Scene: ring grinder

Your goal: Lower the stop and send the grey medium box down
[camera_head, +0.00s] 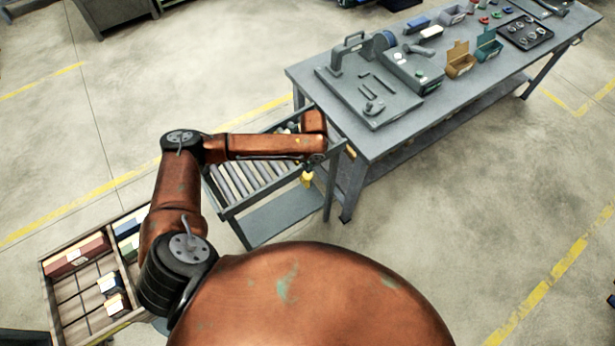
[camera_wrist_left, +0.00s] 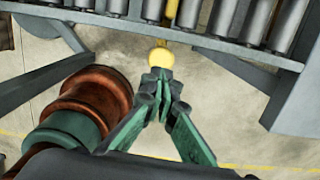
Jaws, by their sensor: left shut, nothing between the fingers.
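A yellow ball knob (camera_wrist_left: 160,57) on a yellow stem sits at the near side rail of the roller conveyor (camera_wrist_left: 205,42). I take it for the stop's handle. It also shows in the head view as a small yellow piece (camera_head: 307,178) below my left wrist. My left gripper (camera_wrist_left: 160,76) is shut and empty, its fingertips just in front of the knob; I cannot tell whether they touch. In the head view my left arm reaches over the conveyor (camera_head: 228,212) and hides part of it. I cannot make out a grey medium box on the rollers. My right gripper is out of view.
A grey workbench (camera_head: 365,150) with a press-like fixture, small bins and a black tray (camera_head: 525,33) stands right of the conveyor. A divided wooden crate (camera_head: 70,292) with several boxes is at the lower left. Bare floor lies to the right.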

